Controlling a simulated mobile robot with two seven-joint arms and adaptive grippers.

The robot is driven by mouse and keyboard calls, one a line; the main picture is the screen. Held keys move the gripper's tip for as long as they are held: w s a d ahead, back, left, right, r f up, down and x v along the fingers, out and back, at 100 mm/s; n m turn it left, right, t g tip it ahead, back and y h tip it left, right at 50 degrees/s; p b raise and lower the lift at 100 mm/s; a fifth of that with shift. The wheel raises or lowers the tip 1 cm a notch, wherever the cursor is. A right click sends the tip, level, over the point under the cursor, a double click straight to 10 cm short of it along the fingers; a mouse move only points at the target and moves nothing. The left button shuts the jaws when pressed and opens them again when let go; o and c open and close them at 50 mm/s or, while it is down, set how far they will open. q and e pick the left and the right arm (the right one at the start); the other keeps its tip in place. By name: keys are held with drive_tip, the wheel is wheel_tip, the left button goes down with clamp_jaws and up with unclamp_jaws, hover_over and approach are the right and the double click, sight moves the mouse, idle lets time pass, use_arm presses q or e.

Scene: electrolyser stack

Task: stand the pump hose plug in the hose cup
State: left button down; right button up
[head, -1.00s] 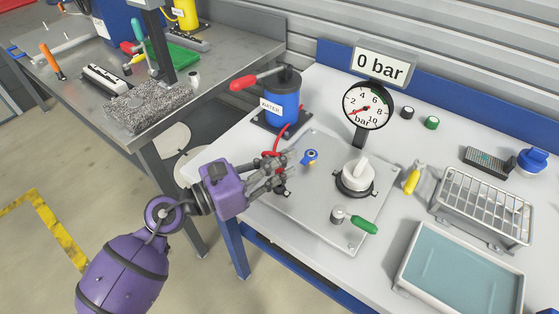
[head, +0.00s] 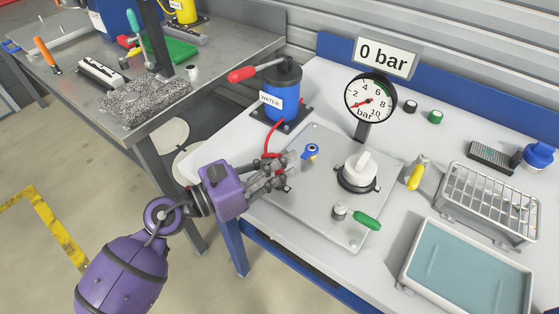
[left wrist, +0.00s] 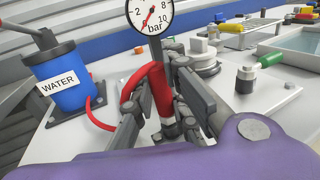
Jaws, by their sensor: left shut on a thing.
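My left gripper (head: 282,172) is at the left edge of the grey plate (head: 320,215), shut on the pump hose plug. In the left wrist view the fingers (left wrist: 165,115) close around the end of the red hose (left wrist: 159,88). The plug (left wrist: 170,128) is a short piece at the hose's lower end, partly covered by the fingers, pointing down. The hose (head: 269,139) runs from the blue water pump (head: 283,95) to my gripper. I cannot make out the hose cup; the fingers may hide it. My right gripper is out of view.
A gauge (head: 370,100) stands behind under a "0 bar" sign (head: 386,58). A wire rack (head: 488,204) and a tray (head: 405,284) stand to the right.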

use_arm(q)
drive_tip(key=shift+f, duration=0.2)
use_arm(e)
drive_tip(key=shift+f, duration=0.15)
use_arm(q)
drive_tip(key=c, duration=1.8)
unclamp_jaws()
drive_tip(key=shift+o, duration=0.8)
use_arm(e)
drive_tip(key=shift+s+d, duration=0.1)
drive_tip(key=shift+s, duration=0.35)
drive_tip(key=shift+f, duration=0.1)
use_arm(q)
drive_tip(key=v, duration=1.2)
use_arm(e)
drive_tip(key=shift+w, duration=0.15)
